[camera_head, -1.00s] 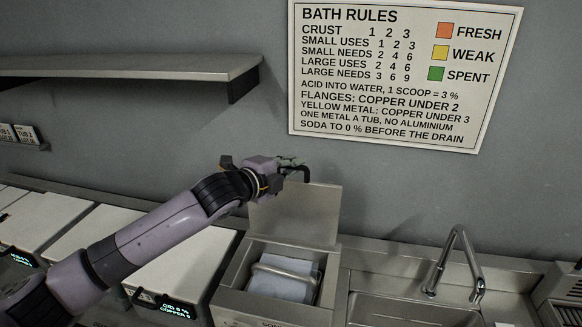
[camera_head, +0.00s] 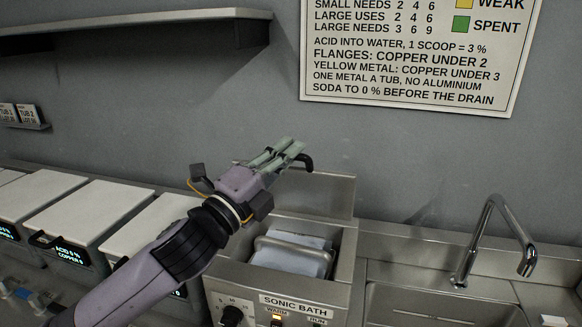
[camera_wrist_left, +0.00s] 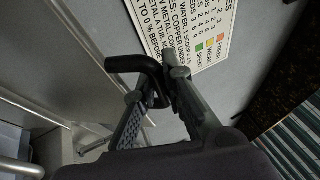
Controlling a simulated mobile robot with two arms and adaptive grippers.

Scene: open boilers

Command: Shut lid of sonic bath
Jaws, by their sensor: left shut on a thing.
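The sonic bath (camera_head: 296,300) stands in the counter at the lower middle of the head view, its name on the front. Its metal lid (camera_head: 328,192) is raised at the back of the opening. My left gripper (camera_head: 291,151) is at the lid's top edge, shut on the black lid handle (camera_head: 307,162). In the left wrist view the fingers (camera_wrist_left: 150,88) close around the dark handle (camera_wrist_left: 122,64). Inside the bath are a metal bar or handle (camera_head: 288,248) and something pale blue. My right gripper is not in view.
White-lidded tubs (camera_head: 125,216) line the counter on the left. A sink (camera_head: 440,312) with a curved tap (camera_head: 490,215) is at the right. A shelf (camera_head: 130,17) and a rules sign (camera_head: 415,60) are on the wall above.

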